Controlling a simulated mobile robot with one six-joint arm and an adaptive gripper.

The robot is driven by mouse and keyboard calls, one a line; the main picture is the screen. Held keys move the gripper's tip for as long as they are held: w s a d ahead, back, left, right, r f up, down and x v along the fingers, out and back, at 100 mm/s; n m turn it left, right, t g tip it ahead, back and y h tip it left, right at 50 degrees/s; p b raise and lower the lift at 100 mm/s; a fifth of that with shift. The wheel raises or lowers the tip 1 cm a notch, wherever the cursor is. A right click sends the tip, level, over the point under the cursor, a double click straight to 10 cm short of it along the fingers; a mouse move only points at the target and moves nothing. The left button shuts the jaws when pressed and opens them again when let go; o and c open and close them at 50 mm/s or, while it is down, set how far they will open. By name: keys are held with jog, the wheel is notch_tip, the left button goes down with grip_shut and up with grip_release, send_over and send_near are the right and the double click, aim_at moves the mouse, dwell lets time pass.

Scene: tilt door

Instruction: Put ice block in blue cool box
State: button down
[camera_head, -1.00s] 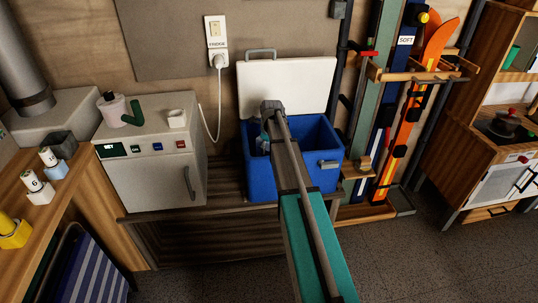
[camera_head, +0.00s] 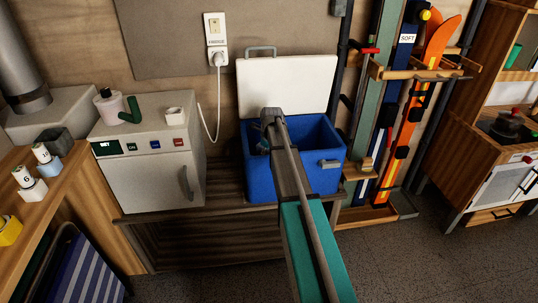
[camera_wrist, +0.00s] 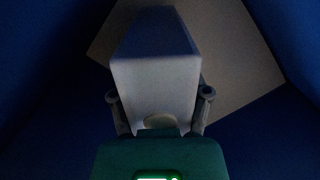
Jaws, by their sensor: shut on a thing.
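The blue cool box (camera_head: 302,182) stands on a dark wooden bench with its white lid (camera_head: 290,85) raised against the wall. My arm reaches over its left part and down inside, and hides part of the opening. In the wrist view, my gripper (camera_wrist: 160,96) is shut on the pale, whitish ice block (camera_wrist: 155,75), with one finger on each side. Dark blue walls (camera_wrist: 45,70) surround it, and a pale tan flat surface (camera_wrist: 240,60) lies beyond the block. I cannot tell whether the block touches that surface. The block is not clearly visible in the head view.
A grey fridge (camera_head: 150,180) with a cup-like thing and other items on top stands left of the box. A white cord (camera_head: 216,100) hangs between them. A rack with orange skis (camera_head: 415,100) stands on the right. The box's right part looks open.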

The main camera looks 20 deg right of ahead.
jog(key=shift+f+b, duration=0.35)
jog(key=shift+f, duration=0.1)
grip_release()
jog(key=shift+r, duration=0.25)
jog(key=r+p, duration=0.4)
jog(key=s+r+p, duration=0.1)
jog(key=r+p, duration=0.7)
jog(key=p, duration=0.1)
jog(key=shift+s+d+r, duration=0.15)
jog(key=shift+d+r, duration=0.2)
jog(key=shift+r, duration=0.05)
dwell(0.4)
dwell(0.6)
jog(key=shift+s+a, duration=0.1)
